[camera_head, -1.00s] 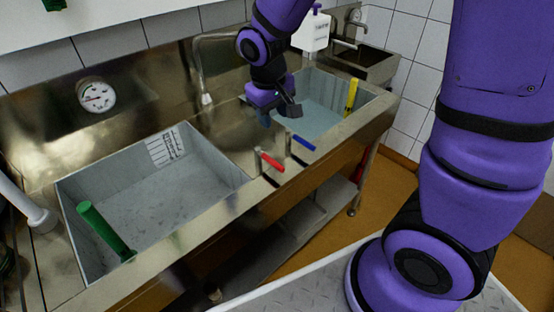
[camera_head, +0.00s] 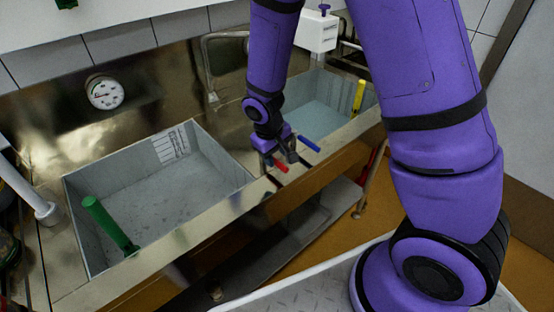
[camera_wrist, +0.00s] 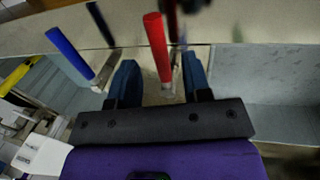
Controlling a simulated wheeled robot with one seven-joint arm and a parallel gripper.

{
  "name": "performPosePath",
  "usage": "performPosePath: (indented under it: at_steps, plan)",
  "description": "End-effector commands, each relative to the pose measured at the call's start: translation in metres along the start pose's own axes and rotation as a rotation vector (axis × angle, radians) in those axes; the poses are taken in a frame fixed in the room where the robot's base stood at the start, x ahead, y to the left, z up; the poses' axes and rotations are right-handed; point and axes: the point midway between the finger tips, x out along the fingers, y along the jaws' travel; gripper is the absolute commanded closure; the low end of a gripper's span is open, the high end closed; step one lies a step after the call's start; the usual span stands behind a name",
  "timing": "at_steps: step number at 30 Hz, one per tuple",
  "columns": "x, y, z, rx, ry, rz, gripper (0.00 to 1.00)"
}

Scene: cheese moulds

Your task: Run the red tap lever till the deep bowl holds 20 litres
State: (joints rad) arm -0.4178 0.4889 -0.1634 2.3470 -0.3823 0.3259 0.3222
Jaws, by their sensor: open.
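The red tap lever (camera_head: 281,167) sticks out at the sink's front rim between two bowls. In the wrist view the red lever (camera_wrist: 156,45) stands between the two blue fingers of my gripper (camera_wrist: 161,74), which are apart; no firm contact shows. In the head view my gripper (camera_head: 280,158) is right at the lever and partly covers it. The right bowl (camera_head: 335,113) has a bluish floor and a yellow pipe (camera_head: 359,96). I cannot tell which is deeper, nor a water level.
A blue lever (camera_head: 310,144) is close beside the red one; it also shows in the wrist view (camera_wrist: 70,52). A bent spout (camera_head: 208,65) stands behind the bowls. A round dial (camera_head: 105,92) is on the back panel. A white box (camera_head: 317,33) stands at the back.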

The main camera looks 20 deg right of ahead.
Motion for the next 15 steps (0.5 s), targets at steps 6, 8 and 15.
performPosePath:
  at_steps: [6, 8, 15]
  plan:
    - [0.021, 0.000, 0.000, 0.000, -0.001, 0.000, 0.56]
    - [0.024, 0.000, 0.000, 0.000, -0.001, 0.000, 0.56]
    - [0.026, 0.000, 0.000, 0.000, 0.001, 0.000, 0.56]
